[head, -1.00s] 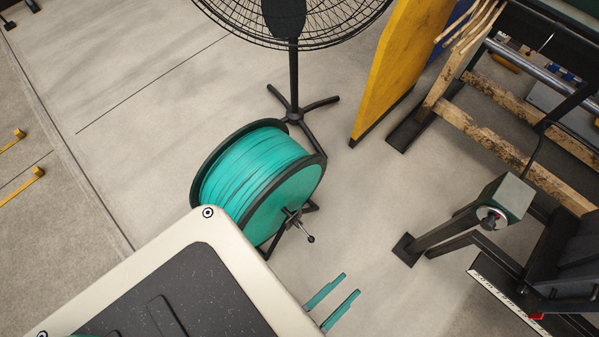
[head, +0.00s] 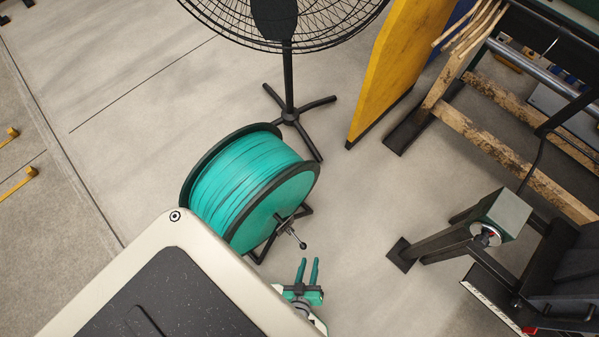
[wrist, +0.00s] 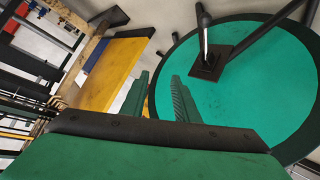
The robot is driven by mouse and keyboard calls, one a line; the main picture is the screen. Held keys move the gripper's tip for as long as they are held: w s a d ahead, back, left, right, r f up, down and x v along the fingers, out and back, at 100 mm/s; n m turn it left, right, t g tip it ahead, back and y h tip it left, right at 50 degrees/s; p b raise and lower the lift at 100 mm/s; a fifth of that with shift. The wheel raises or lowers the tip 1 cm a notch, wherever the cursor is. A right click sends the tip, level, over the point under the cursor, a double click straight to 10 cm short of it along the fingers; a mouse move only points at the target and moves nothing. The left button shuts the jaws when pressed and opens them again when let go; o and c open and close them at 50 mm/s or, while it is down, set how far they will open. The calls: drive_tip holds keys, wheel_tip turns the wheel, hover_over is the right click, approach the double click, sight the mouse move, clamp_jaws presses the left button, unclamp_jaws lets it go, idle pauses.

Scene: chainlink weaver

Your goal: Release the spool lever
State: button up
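The spool (head: 245,185) is a drum of teal wire with black rims, on a black stand on the floor. Its lever (head: 296,238) is a short metal rod with a dark knob, sticking out from the hub on the right face.
A black pedestal fan (head: 290,110) stands behind the spool. A yellow panel (head: 400,60) and a machine with wooden beams (head: 520,160) are to the right. A post with a green box (head: 500,215) stands on the right. Bare floor lies between spool and post.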

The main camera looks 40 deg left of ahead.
sight(300, 242)
drive_tip(key=shift+w+a+f+n+g+y, duration=0.35)
drive_tip(key=shift+w+a+f+n, duration=1.05)
drive_tip(key=shift+f, duration=2.05)
drive_tip(key=shift+w+a+f+n+g+y, duration=0.15)
drive_tip(key=shift+w+a+f+g, duration=0.65)
drive_tip(key=shift+a+f, duration=2.05)
drive_tip(key=shift+w+a+f+n+g+y, duration=0.2)
drive_tip(key=shift+w+a+f+n, duration=0.9)
drive_tip(key=shift+f, duration=3)
drive_tip(key=shift+w+a+m, duration=0.1)
drive_tip(key=shift+w+m, duration=0.1)
drive_tip(key=shift+m, duration=0.05)
clamp_jaws()
